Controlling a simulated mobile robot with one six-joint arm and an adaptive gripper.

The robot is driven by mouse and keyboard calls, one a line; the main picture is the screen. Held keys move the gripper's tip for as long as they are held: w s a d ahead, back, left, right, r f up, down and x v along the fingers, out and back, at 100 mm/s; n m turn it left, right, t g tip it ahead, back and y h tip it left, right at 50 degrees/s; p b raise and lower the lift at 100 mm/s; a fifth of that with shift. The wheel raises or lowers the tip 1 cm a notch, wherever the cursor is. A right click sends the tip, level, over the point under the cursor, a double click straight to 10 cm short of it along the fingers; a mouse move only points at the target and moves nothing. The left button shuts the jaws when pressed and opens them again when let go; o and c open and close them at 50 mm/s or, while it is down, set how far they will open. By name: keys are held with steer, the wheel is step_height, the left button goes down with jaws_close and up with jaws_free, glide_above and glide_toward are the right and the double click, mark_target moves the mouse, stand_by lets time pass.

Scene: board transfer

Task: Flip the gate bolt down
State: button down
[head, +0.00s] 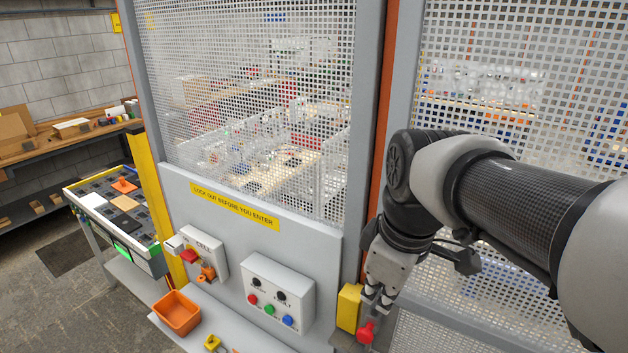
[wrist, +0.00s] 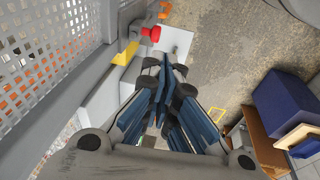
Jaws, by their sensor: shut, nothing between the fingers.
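The gate bolt shows a red knob (head: 366,332) beside a yellow block (head: 348,308) at the gate's edge, low in the head view. In the wrist view the red knob (wrist: 151,33) and the yellow part (wrist: 126,53) are at the upper middle. My gripper (head: 378,298) is shut and empty, pointing down just above the knob in the head view. In the wrist view its fingers (wrist: 167,75) are together, with the knob beyond and to the left of them. I cannot tell whether they touch the bolt. Part of the bolt is hidden behind the gripper in the head view.
Mesh gate panels (head: 250,100) stand close behind my arm. A button box (head: 279,293) and a smaller box with a red piece (head: 188,256) are left of the bolt. An orange bin (head: 177,313) sits on the ledge. A blue box (wrist: 287,105) stands right in the wrist view.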

steer(key=shift+w+r, duration=0.5)
steer(key=shift+w, duration=0.05)
steer(key=shift+s, duration=0.1)
glide_above(360, 339)
steer(key=s+x, duration=0.1)
steer(key=x, duration=0.3)
steer(key=s+x, duration=0.1)
steer(key=x, duration=0.8)
steer(key=shift+s+d+f, duration=0.25)
steer(key=shift+s+f, duration=0.1)
steer(key=shift+f, duration=0.2)
steer(key=b+x, duration=0.2)
steer(key=s+b+x, duration=0.1)
steer(key=b+x, duration=0.1)
steer(key=x, duration=0.1)
steer(key=shift+f+b, duration=0.1)
steer(key=shift+b, duration=0.3)
steer(key=shift+s, duration=0.15)
